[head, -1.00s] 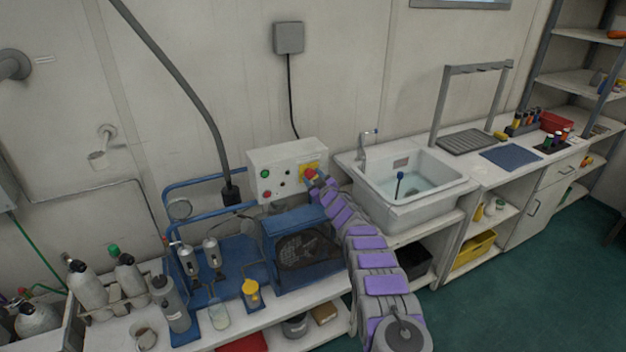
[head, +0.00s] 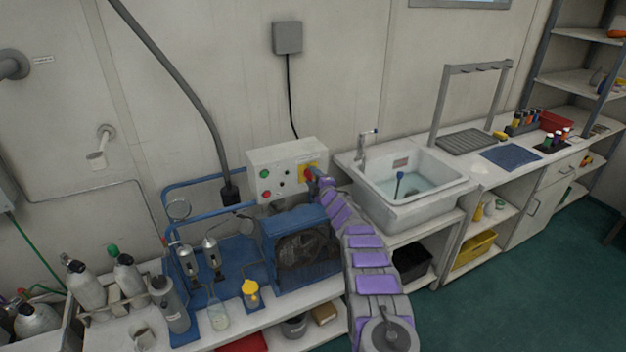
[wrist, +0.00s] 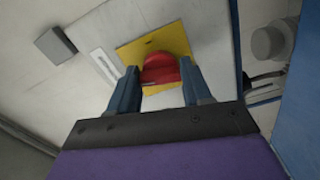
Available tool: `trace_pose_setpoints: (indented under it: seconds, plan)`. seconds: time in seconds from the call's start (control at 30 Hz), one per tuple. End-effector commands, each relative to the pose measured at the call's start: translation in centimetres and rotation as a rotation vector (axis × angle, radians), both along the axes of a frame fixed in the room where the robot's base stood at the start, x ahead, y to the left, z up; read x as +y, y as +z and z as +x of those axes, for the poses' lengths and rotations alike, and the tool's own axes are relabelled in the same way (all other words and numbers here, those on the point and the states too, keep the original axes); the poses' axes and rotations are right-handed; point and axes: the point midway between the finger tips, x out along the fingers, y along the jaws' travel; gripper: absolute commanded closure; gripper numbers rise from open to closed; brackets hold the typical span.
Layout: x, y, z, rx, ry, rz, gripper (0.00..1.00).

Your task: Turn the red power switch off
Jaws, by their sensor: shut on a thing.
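The red power switch (wrist: 160,72) sits on a square yellow plate (wrist: 177,43) on the face of the white control box (head: 272,158). In the wrist view my gripper (wrist: 158,68) has one blue-grey finger on each side of the red knob, shut on it. In the head view my gripper (head: 314,174) is at the box's right end, and it hides most of the knob; some yellow plate and a bit of red show.
Green, red and dark controls share the box face. Below it stands a blue compressor with a round fan (head: 306,252). A white sink (head: 418,205) is close on the right. Gas cylinders (head: 86,284) stand at lower left.

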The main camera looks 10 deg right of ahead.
Motion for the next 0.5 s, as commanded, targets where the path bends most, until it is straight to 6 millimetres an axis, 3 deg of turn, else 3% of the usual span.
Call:
trace_pose_setpoints:
  seconds: [0.5]
  plan:
    - [0.07,-0.75,-0.08,-0.061,0.001,-0.222,0.81]
